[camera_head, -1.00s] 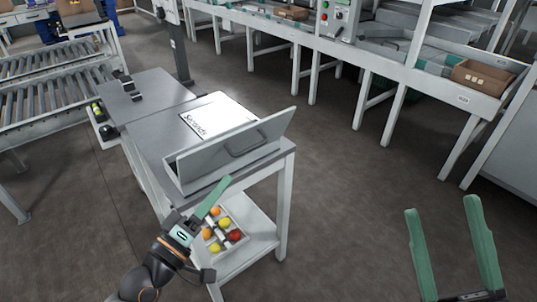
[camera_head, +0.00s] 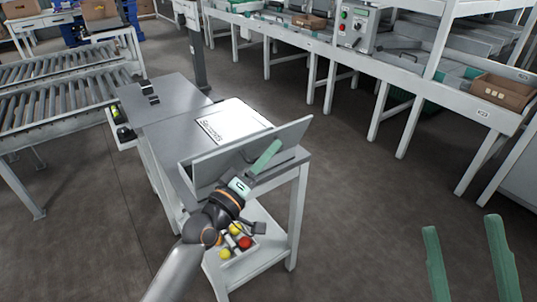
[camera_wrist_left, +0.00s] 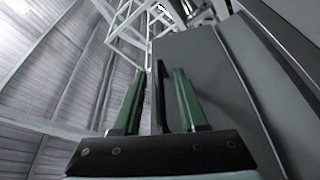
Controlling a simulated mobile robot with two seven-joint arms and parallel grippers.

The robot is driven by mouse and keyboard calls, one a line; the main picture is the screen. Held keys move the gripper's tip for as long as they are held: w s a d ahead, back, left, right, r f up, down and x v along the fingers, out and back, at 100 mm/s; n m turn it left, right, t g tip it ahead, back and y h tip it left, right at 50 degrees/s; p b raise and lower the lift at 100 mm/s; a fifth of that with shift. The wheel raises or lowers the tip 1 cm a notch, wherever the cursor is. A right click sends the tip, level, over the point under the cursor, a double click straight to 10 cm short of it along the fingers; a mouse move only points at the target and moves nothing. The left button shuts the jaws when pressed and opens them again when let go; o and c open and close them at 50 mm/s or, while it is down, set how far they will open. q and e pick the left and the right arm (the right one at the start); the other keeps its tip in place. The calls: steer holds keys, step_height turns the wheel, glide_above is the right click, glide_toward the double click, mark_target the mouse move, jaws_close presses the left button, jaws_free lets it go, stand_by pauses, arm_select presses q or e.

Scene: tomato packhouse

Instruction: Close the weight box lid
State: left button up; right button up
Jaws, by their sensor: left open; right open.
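The weight box lid (camera_head: 292,130) is a light grey panel standing raised on the grey table. My left gripper (camera_head: 271,150) is at the face of the lid in the head view, with its green fingers in front of it. In the left wrist view my left gripper (camera_wrist_left: 158,85) is open, and the lid's dark bar handle (camera_wrist_left: 160,98) shows between its two fingers, with a gap on each side. The grey lid panel (camera_wrist_left: 200,70) is beside the fingers there. Most of the handle is hidden in the head view. My right gripper (camera_head: 464,224) is open and empty over the floor.
A white board marked "Seconds" (camera_head: 237,120) lies behind the lid. Red and yellow tomatoes (camera_head: 238,237) sit on the lower shelf, partly hidden by my arm. A roller conveyor (camera_head: 60,100) stands at left, a long sorting bench (camera_head: 400,85) at the back right. Floor right of the table is clear.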

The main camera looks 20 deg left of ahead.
arm_select(q)
jaws_close()
stand_by(0.4)
stand_by(1.1)
